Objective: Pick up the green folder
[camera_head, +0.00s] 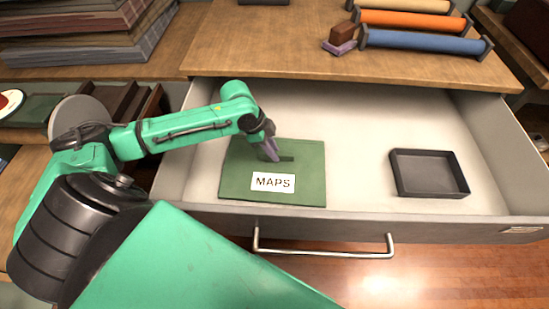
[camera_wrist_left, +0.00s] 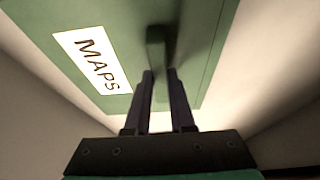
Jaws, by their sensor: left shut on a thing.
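The green folder (camera_head: 308,188) lies in the open drawer, at its left side, with a white label reading MAPS. My left gripper (camera_head: 272,154) reaches down over the folder from the left and is shut on the raised green tab on its top. In the left wrist view the folder (camera_wrist_left: 205,60) fills the upper part, and the two dark fingers of my left gripper (camera_wrist_left: 160,88) stand on either side of the tab. I cannot tell whether the folder is lifted off the drawer floor. My right gripper is not in view.
The open drawer (camera_head: 350,115) has a dark empty tray (camera_head: 428,174) at its right and a metal handle (camera_head: 325,253) on its front. On the wooden top (camera_head: 270,45) above lie rolls of cloth (camera_head: 425,43) and a small brown block (camera_head: 343,33). The drawer's middle is clear.

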